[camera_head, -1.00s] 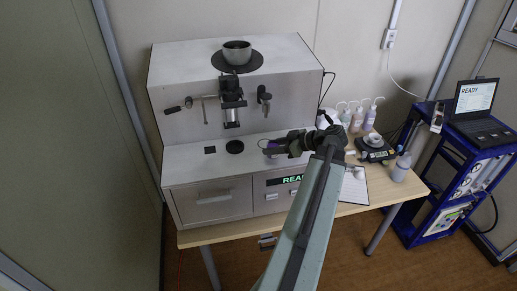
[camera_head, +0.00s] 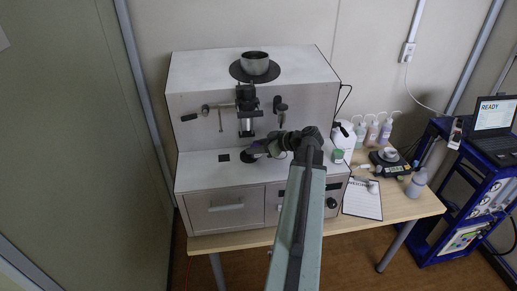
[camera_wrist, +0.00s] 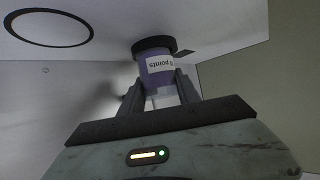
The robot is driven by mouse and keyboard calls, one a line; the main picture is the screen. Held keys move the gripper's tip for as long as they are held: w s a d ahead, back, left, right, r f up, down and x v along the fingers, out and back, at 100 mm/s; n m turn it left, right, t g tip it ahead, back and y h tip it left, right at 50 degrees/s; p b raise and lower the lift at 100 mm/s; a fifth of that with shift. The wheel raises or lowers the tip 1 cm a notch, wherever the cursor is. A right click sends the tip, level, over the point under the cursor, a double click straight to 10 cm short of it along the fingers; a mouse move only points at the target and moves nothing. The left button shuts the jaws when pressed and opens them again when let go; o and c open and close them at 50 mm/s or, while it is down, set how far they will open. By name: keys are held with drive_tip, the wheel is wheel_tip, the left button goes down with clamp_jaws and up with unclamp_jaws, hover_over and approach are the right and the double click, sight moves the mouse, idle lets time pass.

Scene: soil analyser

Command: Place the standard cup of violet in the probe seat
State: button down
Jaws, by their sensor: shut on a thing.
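My gripper (camera_head: 260,148) is shut on a small violet cup (camera_wrist: 157,67) with a white printed label, seen between the two fingers in the wrist view. In the head view my gripper is low over the white deck of the analyser, under the probe head (camera_head: 246,112). The round black seat (camera_head: 246,157) is partly hidden by my gripper. In the wrist view the black seat (camera_wrist: 154,46) shows right at the far end of the cup. I cannot tell whether cup and seat touch.
A small black square (camera_head: 224,158) lies left of the seat. A black ring (camera_wrist: 48,27) is marked on the deck. A metal bowl (camera_head: 255,63) stands on top of the analyser. Bottles (camera_head: 372,132), a scale (camera_head: 389,163) and a clipboard (camera_head: 362,199) are to the right.

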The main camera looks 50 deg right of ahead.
drive_tip(key=shift+w+a, duration=0.15)
drive_tip(key=shift+w, duration=0.6)
drive_tip(key=shift+w+a, duration=0.15)
drive_tip(key=shift+w, duration=0.6)
drive_tip(key=shift+w+f+b, duration=0.1)
drive_tip(key=shift+f+b, duration=0.7)
drive_tip(key=shift+f, duration=0.1)
drive_tip(key=c, duration=0.9)
unclamp_jaws()
drive_tip(key=shift+o, duration=0.2)
